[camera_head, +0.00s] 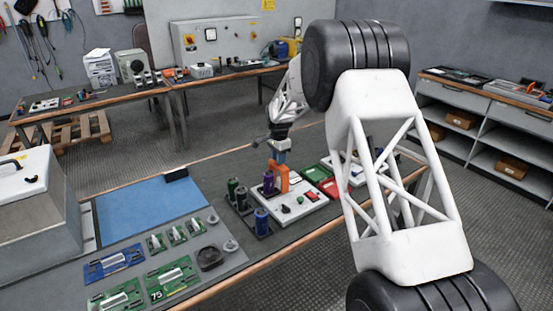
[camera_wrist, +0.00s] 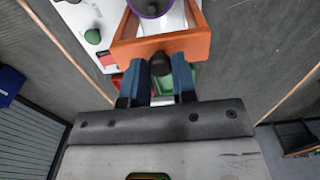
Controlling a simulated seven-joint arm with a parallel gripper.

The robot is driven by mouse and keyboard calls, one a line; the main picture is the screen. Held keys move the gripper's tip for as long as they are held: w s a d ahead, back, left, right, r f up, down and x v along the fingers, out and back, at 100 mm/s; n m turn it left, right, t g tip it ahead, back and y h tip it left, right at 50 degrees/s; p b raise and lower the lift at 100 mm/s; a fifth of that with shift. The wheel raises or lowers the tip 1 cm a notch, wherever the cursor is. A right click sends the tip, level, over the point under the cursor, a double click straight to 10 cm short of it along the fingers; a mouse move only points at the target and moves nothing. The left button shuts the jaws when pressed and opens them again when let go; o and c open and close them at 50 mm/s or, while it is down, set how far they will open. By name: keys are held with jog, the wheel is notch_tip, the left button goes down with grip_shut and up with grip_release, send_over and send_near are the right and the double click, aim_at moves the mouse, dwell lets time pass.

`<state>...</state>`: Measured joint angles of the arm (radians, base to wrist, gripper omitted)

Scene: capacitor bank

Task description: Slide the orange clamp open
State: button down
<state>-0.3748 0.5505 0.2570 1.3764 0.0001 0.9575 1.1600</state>
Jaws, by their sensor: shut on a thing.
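The orange clamp (camera_head: 283,183) stands on a white board (camera_head: 310,206) in the head view, beside a purple capacitor (camera_head: 267,183). In the wrist view the orange clamp (camera_wrist: 203,46) is a U-shaped frame, with the purple capacitor (camera_wrist: 150,7) at the top edge between its arms. A dark knob (camera_wrist: 160,64) sits at the middle of the clamp's near side. My gripper (camera_wrist: 160,72) has its two blue fingers on either side of this knob and is shut on it. In the head view my gripper (camera_head: 279,157) comes down from above the clamp. Its fingertips are partly hidden there.
Green and blue capacitors (camera_head: 261,222) stand left of and in front of the board. A blue mat (camera_head: 148,210) and several circuit boards (camera_head: 115,262) lie to the left. My arm hides part of the bench.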

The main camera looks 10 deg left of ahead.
jog(key=shift+w+d, duration=0.6)
jog(key=shift+w, duration=0.1)
jog(key=c, duration=1.1)
grip_release()
jog(key=shift+r, duration=0.1)
jog(key=shift+r, duration=3.4)
